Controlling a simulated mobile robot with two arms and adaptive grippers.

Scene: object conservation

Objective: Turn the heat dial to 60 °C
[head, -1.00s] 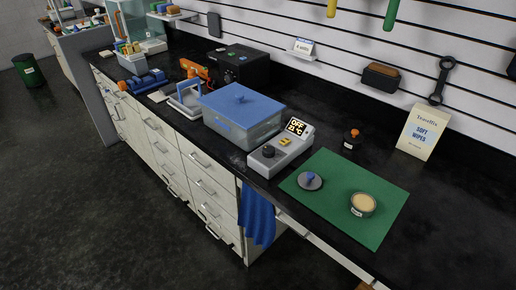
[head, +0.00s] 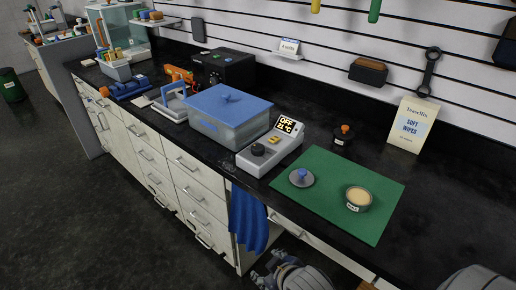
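The grey control unit (head: 270,157) stands on the black counter beside the blue-lidded tank. Its tilted display (head: 287,126) reads OFF and 21 °C. A dark round dial (head: 258,149) sits at its front left, with a small yellow switch (head: 274,141) between dial and display. The dial's markings are too small to read. Grey and dark parts of my arm show low at the bottom centre, below the counter edge and apart from the unit. I cannot make out the left gripper's fingers there. A pale part of my other arm shows at the bottom right; its gripper is out of frame.
The tank (head: 238,137) stands close left of the unit. A green mat (head: 345,222) on the right holds a grey disc with a blue knob (head: 301,177) and a round tin (head: 358,198). A blue cloth (head: 249,218) hangs at the counter front. An orange-topped black jar (head: 343,134) stands behind.

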